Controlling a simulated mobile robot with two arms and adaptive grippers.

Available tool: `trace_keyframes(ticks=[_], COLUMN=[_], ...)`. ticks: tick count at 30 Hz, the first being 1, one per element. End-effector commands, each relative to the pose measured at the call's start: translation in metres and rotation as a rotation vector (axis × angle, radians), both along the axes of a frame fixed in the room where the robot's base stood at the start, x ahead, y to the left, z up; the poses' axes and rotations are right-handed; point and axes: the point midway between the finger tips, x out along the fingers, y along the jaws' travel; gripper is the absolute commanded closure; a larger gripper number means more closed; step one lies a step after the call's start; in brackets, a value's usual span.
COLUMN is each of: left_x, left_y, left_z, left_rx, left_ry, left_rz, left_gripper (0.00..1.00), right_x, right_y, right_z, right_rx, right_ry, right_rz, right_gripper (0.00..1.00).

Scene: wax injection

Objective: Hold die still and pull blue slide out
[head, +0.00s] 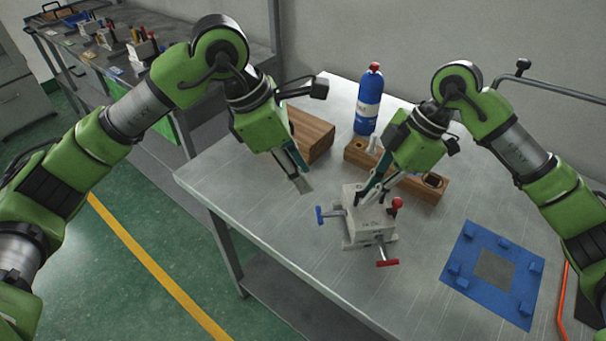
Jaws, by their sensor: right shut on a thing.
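The die (357,226) is a pale metal block standing upright on the grey table. The blue slide (322,215) sticks out of its left side with a blue T-handle. A red-handled slide (387,262) sticks out at the front, and a red knob (397,203) shows at the right. My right gripper (373,198) reaches down onto the top of the die and is shut on it; the exact contact is partly hidden. My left gripper (303,184) hangs above the table, up and left of the blue handle and apart from it. Its finger gap is unclear.
A blue bottle (368,104) with a red cap stands behind. A wooden block (311,134) and a longer wooden holder (432,190) lie behind the die. A blue mat (459,258) with a grey square lies right. The table's front left is clear.

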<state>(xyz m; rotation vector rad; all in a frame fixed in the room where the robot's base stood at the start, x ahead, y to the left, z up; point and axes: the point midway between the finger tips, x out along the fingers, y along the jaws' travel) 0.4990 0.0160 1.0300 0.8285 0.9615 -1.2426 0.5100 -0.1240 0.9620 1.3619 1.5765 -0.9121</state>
Motion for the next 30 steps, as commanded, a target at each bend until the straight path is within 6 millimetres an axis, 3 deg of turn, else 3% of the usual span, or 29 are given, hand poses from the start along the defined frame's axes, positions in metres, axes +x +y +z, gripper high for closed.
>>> trace_keyframes(ticks=[6,9,21,26,30], left_x=[0.0,0.0,0.0,0.0,0.0], left_y=[0.0,0.0,0.0,0.0,0.0], left_z=[0.0,0.0,0.0,0.0,0.0], left_rx=[0.0,0.0,0.0,0.0,0.0], left_ry=[0.0,0.0,0.0,0.0,0.0], left_rz=[0.0,0.0,0.0,0.0,0.0], left_gripper=[0.75,0.75,0.75,0.75,0.75], right_x=[-0.001,-0.001,0.0,0.002,0.004], right_y=[0.002,0.002,-0.001,-0.009,-0.021], right_z=[0.0,0.0,0.004,0.026,0.054], right_rx=[0.004,0.004,0.002,0.002,0.002], right_ry=[0.003,0.003,0.0,-0.003,-0.003], right_rz=[0.005,0.005,0.002,0.001,0.001], right_gripper=[1.0,0.75,0.75,0.75,0.75])
